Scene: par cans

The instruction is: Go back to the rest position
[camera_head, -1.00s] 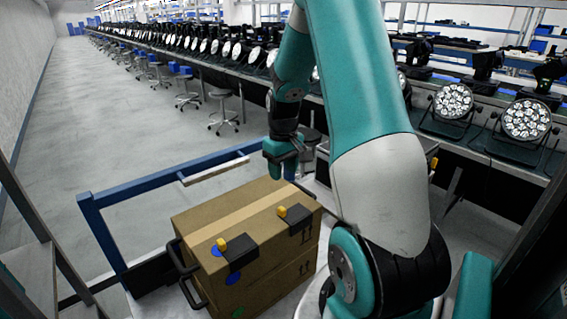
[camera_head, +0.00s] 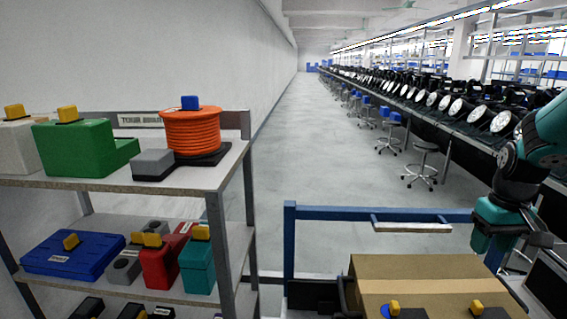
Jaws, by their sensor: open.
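My gripper (camera_head: 541,240) is at the right of the view, on the end of my teal arm. It hangs above and to the right of a cardboard box (camera_head: 415,270). Its jaws are open and I see nothing held between them. The rest of my arm runs out of the picture at the right edge.
The box has yellow-knobbed black pieces on top, cut off by the bottom edge. A blue frame (camera_head: 340,213) stands behind it. A shelf rack (camera_head: 205,185) at left holds an orange cable reel (camera_head: 190,131), a green case (camera_head: 75,148) and others. Grey floor (camera_head: 310,140) is clear mid-view; stools (camera_head: 425,165) line the lamp bench.

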